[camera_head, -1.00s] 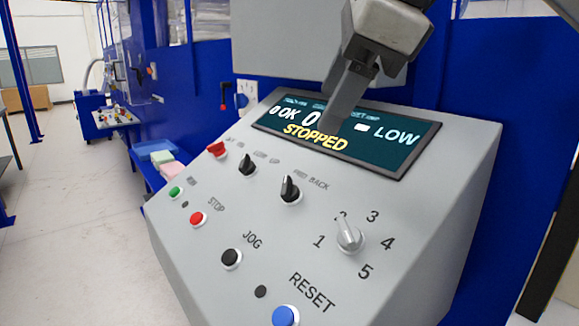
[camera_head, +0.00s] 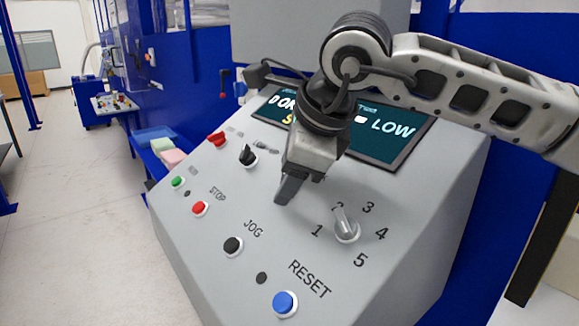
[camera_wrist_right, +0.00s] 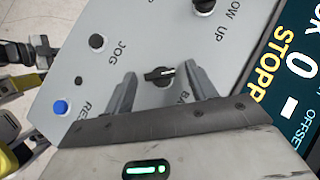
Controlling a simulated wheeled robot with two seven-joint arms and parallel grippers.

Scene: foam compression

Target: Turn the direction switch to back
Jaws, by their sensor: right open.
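The direction switch (camera_wrist_right: 160,76) is a black knob with a pale pointer line, on the sloped grey panel. In the right wrist view it lies between the two fingers of my right gripper (camera_wrist_right: 164,88), with a gap to each finger. Part of the BACK label shows beside it; the rest of that label and the forward label are hidden. In the head view my right gripper (camera_head: 288,192) points down at the panel and hides the switch. The right gripper is open and holds nothing.
A grey numbered dial (camera_head: 346,230) sits right of the gripper. A second black switch (camera_head: 248,156) is to its left. Jog (camera_head: 233,246), red stop (camera_head: 200,208) and blue reset (camera_head: 285,302) buttons lie nearby. The display (camera_head: 395,140) is partly covered by my arm.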

